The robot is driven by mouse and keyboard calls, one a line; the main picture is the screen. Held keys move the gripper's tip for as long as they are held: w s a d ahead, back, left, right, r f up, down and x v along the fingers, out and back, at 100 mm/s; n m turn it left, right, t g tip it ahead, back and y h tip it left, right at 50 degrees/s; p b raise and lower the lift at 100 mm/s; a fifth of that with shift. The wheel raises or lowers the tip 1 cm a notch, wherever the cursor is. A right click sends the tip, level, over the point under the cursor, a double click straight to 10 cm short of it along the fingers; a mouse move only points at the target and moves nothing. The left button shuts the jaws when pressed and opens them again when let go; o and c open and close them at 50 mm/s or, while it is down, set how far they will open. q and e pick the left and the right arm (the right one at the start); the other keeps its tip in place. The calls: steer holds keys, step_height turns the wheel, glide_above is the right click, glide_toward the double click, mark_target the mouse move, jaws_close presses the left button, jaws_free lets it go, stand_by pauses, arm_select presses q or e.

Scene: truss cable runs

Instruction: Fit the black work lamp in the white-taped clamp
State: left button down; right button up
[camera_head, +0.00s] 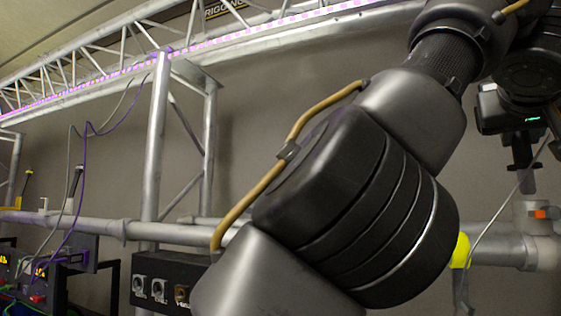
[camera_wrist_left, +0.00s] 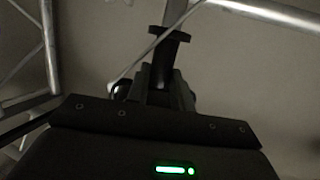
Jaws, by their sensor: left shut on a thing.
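My left gripper (camera_head: 516,138) is at the right of the head view, pointing down and shut on a dark thing, likely the black work lamp (camera_head: 523,180). In the left wrist view the black lamp (camera_wrist_left: 165,70) rises between the fingers, with a wider flange at its top. It hangs above a pale upright fitting (camera_head: 533,212) with an orange patch on the horizontal pipe; a gap seems to remain between them. I cannot tell whether this fitting is the white-taped clamp. My right gripper is not in view.
A silver pipe (camera_head: 80,222) runs across, with a yellow band (camera_head: 460,250) and a thin pale cable near the fitting. A black socket box (camera_head: 165,282) hangs under it. Truss (camera_head: 150,150) stands at left, with purple and grey cables. My large arm covers the middle.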

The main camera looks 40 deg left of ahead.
mark_target(528, 164)
arm_select(q)
steer(key=shift+f+b, duration=2.45)
steer(key=shift+b, duration=0.25)
stand_by(0.8)
steer(key=c, duration=1.1)
jaws_free()
steer(key=shift+s, duration=0.1)
steer(key=shift+c, duration=0.2)
steer(key=shift+f, duration=0.1)
steer(key=shift+d, duration=0.1)
